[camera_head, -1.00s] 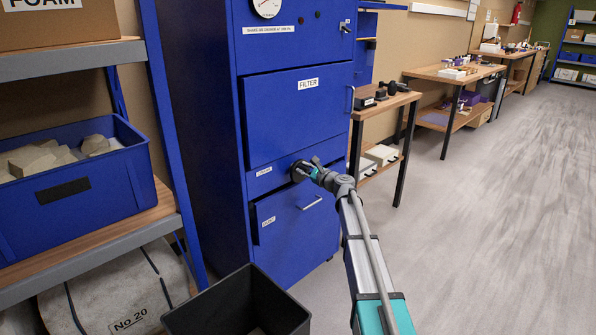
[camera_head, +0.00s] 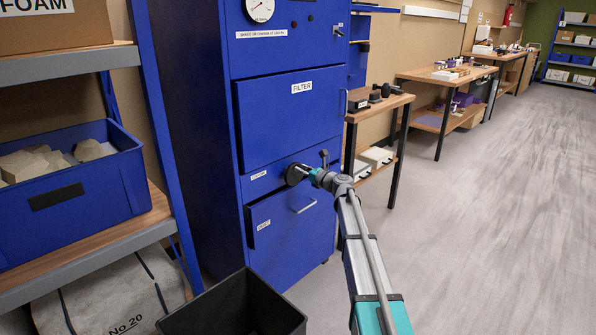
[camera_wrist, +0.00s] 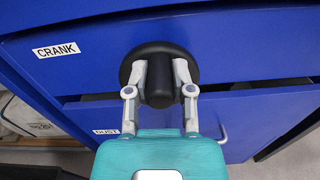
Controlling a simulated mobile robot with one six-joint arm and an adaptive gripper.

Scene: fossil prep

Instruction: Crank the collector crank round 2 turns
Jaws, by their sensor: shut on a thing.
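The collector is a tall blue cabinet (camera_head: 190,120) with a FILTER panel above and a DUST drawer below. Its crank (camera_wrist: 159,50) sits on the narrow panel labelled CRANK (camera_wrist: 57,50); in the wrist view it is a black round disc with a black knob. My gripper (camera_wrist: 160,75) is shut on the crank's knob, one finger on each side. In the head view my gripper (camera_head: 305,174) reaches the cabinet front from the right, and my wrist hides part of the crank.
A black open bin (camera_head: 235,305) stands on the floor before the cabinet. A shelf (camera_head: 110,240) with a blue crate (camera_head: 75,195) is at the left. A workbench (camera_head: 375,108) stands to the right. The floor at right is clear.

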